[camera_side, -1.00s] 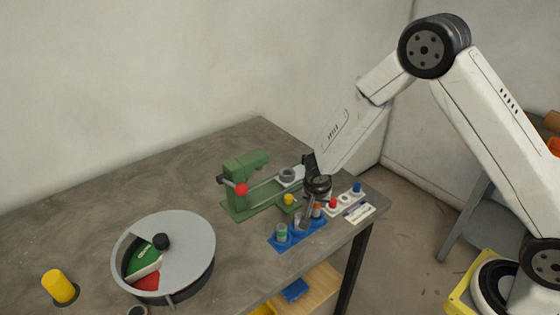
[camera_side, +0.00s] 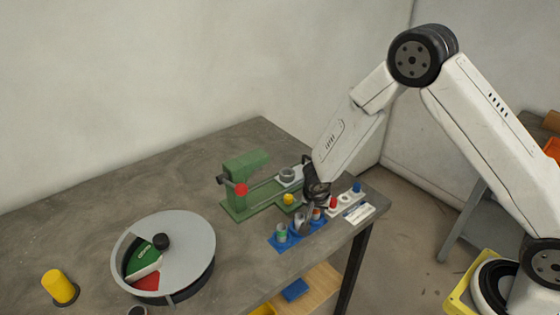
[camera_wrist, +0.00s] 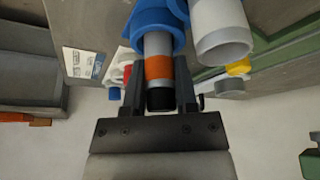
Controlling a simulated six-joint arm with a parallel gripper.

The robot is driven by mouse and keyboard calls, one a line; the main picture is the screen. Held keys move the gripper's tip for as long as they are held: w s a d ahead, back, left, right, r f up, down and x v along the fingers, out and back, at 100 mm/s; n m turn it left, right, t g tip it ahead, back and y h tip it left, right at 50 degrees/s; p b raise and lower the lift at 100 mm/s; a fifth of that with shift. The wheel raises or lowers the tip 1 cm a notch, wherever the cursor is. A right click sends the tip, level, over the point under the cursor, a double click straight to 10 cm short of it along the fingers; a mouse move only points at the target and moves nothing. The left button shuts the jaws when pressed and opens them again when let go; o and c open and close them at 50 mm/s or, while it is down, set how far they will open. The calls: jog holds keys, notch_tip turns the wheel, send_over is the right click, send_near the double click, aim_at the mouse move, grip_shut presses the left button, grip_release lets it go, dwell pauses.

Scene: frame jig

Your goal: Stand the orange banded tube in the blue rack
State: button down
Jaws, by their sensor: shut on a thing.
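The orange banded tube (camera_wrist: 159,68) is grey with an orange band and a black end. In the wrist view it lies between the two fingers of my gripper (camera_wrist: 158,92), which is shut on it. The tube's far end meets a round blue socket of the blue rack (camera_wrist: 147,18); how deep it sits is hidden. In the side view my gripper (camera_side: 308,212) is down at the rack (camera_side: 274,244), and a bit of orange shows beside it. A green-banded tube (camera_side: 281,234) stands in the rack's left part.
A pale open-ended tube (camera_wrist: 222,42) is close beside the held tube. A white block with red and blue pegs (camera_side: 345,200) is right of the rack. A green jig (camera_side: 240,205) with a red knob stands behind. A round grey turntable (camera_side: 190,235) is at left.

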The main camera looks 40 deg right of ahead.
dwell(0.3)
jog(key=shift+c, duration=0.7)
grip_release()
jog(key=shift+r, duration=0.1)
jog(key=shift+r, duration=0.6)
jog(key=shift+r, duration=0.1)
jog(key=shift+r, duration=3.4)
jog(key=shift+s+r, duration=0.1)
